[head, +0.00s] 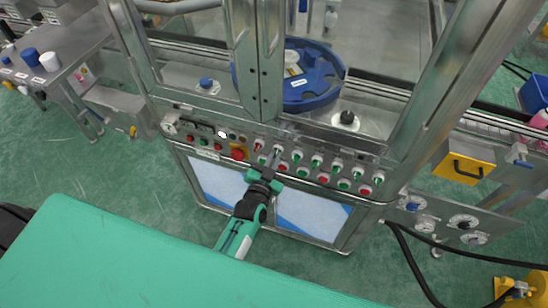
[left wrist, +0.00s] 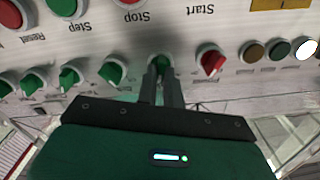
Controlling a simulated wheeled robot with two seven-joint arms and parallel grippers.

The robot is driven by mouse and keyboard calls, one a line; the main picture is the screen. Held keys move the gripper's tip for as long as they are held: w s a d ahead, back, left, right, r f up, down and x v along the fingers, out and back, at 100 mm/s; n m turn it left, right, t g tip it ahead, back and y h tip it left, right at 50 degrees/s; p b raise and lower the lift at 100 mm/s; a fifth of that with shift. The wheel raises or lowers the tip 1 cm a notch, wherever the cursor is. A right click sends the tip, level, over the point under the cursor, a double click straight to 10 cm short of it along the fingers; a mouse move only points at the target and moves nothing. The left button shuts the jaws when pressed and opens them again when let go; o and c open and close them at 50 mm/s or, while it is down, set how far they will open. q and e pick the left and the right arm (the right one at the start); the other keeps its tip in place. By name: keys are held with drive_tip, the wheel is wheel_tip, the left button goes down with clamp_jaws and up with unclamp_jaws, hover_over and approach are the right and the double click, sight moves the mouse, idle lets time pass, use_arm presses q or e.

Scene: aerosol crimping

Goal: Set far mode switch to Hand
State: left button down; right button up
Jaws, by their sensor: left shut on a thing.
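A row of mode switches runs along the machine's front panel (head: 330,178). In the left wrist view the panel appears upside down. My left gripper (head: 273,160) reaches up to the panel, its jaws closed on a green switch (left wrist: 160,62). This switch is second from the left in the upper row in the head view. The fingers hide much of its knob, so its setting cannot be told. Beside it, a red-knobbed switch (left wrist: 212,62) sits tilted. Green-knobbed switches (left wrist: 115,71) continue on the other side. The small position labels are too blurred to read. My right gripper is out of view.
Start and Stop buttons, including a red one (left wrist: 127,2), sit close to the held switch. A red emergency stop (head: 238,153) is left of my gripper. Metal door frames (head: 256,60) rise behind the panel. A green surface (head: 130,255) fills the lower left.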

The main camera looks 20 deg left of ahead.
use_arm(q)
drive_tip(key=n, duration=0.9)
drive_tip(key=shift+a, duration=0.2)
drive_tip(key=shift+n, duration=0.3)
drive_tip(key=c, duration=1.5)
unclamp_jaws()
drive_tip(key=shift+c, duration=0.2)
drive_tip(key=s+b, duration=0.2)
drive_tip(key=s, duration=1.1)
drive_tip(key=shift+s+a+b, duration=0.25)
drive_tip(key=shift+s+b, duration=0.1)
